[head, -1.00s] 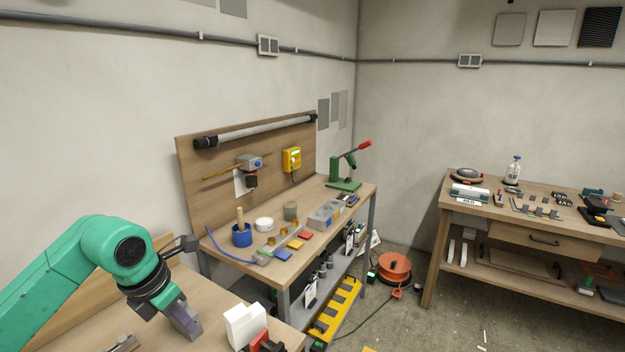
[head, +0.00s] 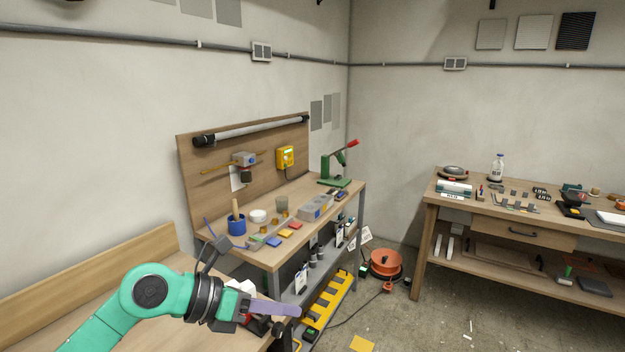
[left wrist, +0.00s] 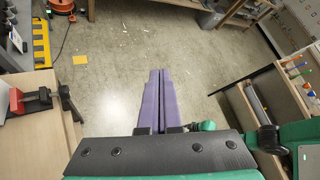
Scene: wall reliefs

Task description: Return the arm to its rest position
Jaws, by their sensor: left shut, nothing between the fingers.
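My left arm comes in at the bottom left of the head view, with a green elbow and a black wrist. My left gripper (head: 296,311) has purple fingers pressed together with nothing between them. It points right, roughly level, past the right edge of the near wooden bench (head: 62,312). In the left wrist view the closed purple fingers (left wrist: 160,74) reach out over bare concrete floor. My right gripper is in neither view.
A red and black vise (left wrist: 33,101) stands on the bench edge beside my arm. Behind is a workbench (head: 338,195) with cups and coloured blocks. A second bench (head: 470,199) stands right. An orange cable reel (head: 386,262) lies on the floor; open floor lies between.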

